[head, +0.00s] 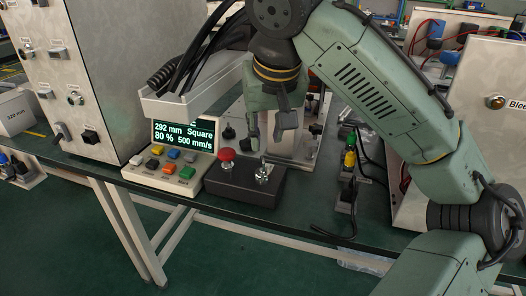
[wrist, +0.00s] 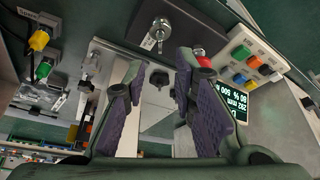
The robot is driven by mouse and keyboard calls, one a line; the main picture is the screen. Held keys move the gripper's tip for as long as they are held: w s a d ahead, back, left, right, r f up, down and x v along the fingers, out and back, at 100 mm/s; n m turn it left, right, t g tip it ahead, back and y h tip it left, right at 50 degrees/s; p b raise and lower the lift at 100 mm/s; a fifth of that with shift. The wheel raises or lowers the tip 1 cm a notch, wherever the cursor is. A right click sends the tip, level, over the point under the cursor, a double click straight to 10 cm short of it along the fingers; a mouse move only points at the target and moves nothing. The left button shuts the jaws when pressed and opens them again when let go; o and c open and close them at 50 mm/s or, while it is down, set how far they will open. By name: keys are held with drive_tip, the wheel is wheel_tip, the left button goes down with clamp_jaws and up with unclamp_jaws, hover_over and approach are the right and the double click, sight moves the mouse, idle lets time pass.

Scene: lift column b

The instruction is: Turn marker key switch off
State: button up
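A silver key switch (head: 264,172) with a key in it sits on top of a black box (head: 240,186), beside a red mushroom button (head: 227,157). In the wrist view the key switch (wrist: 158,31) is beyond the fingertips, with a small pale tag by it. I cannot read a marker label on it. My gripper (head: 270,134) is open and empty, pointing down behind and above the box, apart from the key. In the wrist view its two purple-padded fingers (wrist: 160,70) are spread, with a dark knob (wrist: 160,78) seen between them.
A button panel with a display (head: 182,140) stands left of the box. A pale cable tray (head: 190,98) hangs above it. A large grey cabinet (head: 85,75) is at left. Green and yellow connectors (head: 350,150) and a black cable lie at right. The table's front edge is close to the box.

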sight(262, 158)
drive_tip(key=x, duration=0.8)
drive_tip(key=shift+f, duration=0.1)
clamp_jaws()
